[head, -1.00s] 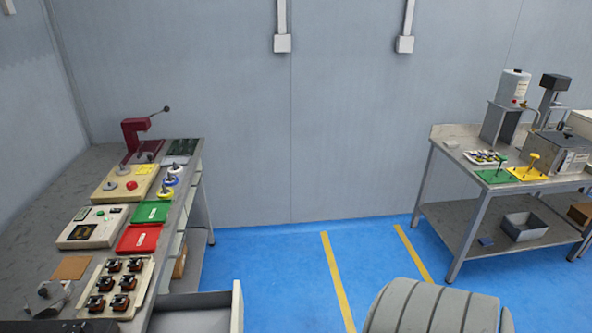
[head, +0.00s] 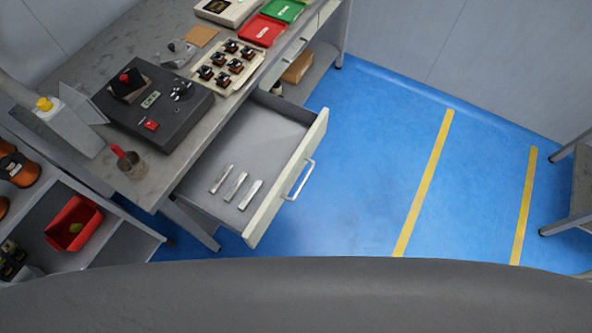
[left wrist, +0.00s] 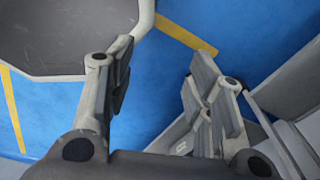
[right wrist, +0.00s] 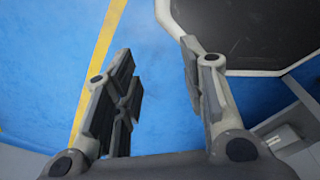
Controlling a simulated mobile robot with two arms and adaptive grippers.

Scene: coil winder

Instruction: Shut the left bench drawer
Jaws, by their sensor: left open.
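The bench drawer (head: 279,193) stands pulled out from the front of the grey workbench (head: 145,185) in the head view. Its pale front panel carries a bar handle (head: 300,181). Several flat metal strips (head: 235,187) lie inside near the front. My left gripper (left wrist: 160,70) shows in its wrist view with fingers apart and nothing between them. My right gripper (right wrist: 155,65) is also open and empty, over blue floor. Neither gripper shows in the head view, so their distance from the drawer cannot be told.
The bench carries a black device (head: 155,105), a tray of small parts (head: 228,67) and a red tray (head: 263,30). A shelf with a red bin (head: 75,222) stands at lower left. Blue floor (head: 375,150) right of the drawer is clear.

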